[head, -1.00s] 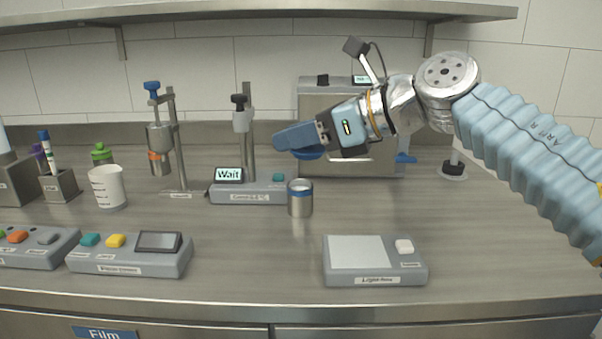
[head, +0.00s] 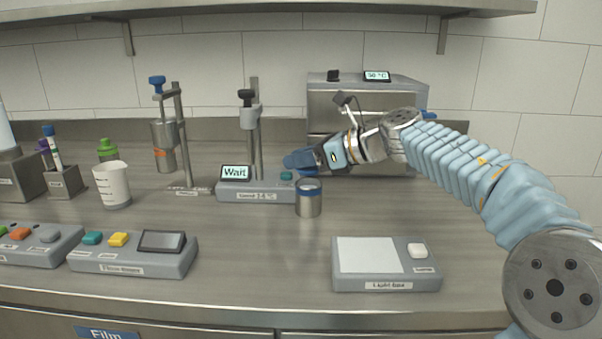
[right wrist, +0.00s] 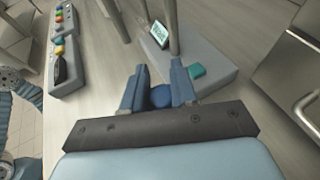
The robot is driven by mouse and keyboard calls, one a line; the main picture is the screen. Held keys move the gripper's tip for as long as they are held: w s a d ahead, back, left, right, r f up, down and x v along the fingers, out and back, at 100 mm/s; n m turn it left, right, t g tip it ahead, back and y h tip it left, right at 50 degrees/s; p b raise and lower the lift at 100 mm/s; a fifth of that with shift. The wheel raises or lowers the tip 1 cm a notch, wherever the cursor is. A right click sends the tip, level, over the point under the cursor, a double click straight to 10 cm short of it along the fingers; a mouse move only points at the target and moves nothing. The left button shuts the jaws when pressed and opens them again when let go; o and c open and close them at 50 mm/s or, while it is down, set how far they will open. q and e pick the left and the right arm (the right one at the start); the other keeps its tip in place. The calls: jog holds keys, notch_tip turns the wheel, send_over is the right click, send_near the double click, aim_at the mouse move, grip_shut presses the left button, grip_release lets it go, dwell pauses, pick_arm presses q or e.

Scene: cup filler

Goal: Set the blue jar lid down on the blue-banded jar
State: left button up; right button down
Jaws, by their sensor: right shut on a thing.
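The blue-banded jar (head: 308,203), a small metal cylinder with a blue band near its top, stands upright on the counter in front of the mixer base. My right gripper (head: 301,160) is just behind and above the jar's top in the head view. It is shut on the blue jar lid (right wrist: 161,97), whose round blue shape shows between the two blue fingers (right wrist: 159,90) in the right wrist view. In the head view the lid is hard to separate from the fingers, and I cannot tell whether it touches the jar. My left gripper is not in view.
The mixer base (head: 258,192) with a "Wait" display and upright posts stands close behind the jar. A grey light box (head: 386,264) lies in front to the right. A beaker (head: 112,185) and button panels are at left. A steel cabinet (head: 350,100) stands behind.

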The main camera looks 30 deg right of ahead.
aim_at(301, 172)
jog(key=shift+f, duration=1.5)
jog(key=shift+f, duration=0.1)
jog(key=c, duration=0.9)
grip_release()
jog(key=shift+s+d, duration=0.1)
jog(key=shift+s, duration=0.05)
jog(key=v, duration=1.1)
jog(key=shift+s+d+r, duration=0.15)
jog(key=shift+s+r, duration=0.15)
